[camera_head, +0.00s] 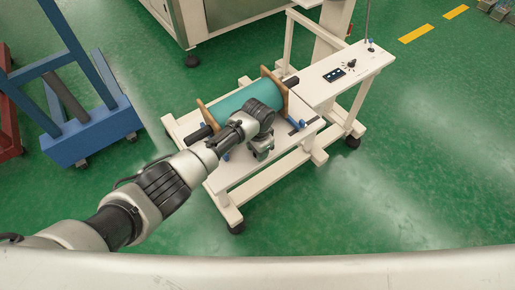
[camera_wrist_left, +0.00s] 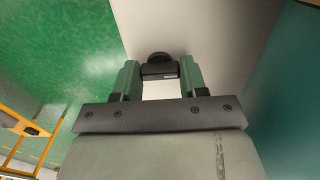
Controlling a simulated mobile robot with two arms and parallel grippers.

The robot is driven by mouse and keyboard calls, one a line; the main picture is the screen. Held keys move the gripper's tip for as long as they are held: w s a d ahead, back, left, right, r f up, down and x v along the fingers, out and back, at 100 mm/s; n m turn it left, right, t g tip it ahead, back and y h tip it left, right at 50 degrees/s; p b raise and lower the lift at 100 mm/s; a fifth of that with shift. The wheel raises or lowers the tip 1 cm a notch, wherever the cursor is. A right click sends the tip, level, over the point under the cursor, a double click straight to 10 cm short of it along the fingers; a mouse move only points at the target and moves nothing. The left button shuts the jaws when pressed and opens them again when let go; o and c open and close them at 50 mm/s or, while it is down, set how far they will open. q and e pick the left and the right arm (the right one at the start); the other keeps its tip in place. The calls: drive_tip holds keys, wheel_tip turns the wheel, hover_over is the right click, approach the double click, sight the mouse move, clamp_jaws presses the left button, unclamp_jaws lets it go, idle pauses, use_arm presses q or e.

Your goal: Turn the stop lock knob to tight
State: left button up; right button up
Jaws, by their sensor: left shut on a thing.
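My left arm reaches over the white cart (camera_head: 263,177), and its gripper (camera_head: 261,153) points down at the cart's near side. In the left wrist view the two green-grey fingers of that gripper (camera_wrist_left: 158,78) are shut on the dark stop lock knob (camera_wrist_left: 158,58), with one finger on each side. The knob has a round black top and a small pale mark on its near face. In the head view the gripper hides the knob, and I cannot read its tight or loose setting. My right gripper is not in view.
A teal roll (camera_head: 236,101) lies between wooden end plates on the cart, close beside my left wrist. A blue wheeled frame (camera_head: 90,134) is at the left. Green floor is clear at right.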

use_arm(q)
drive_tip(key=o, duration=0.9)
wheel_tip(320, 180, up, 11)
drive_tip(key=shift+f, duration=0.1)
idle(0.5)
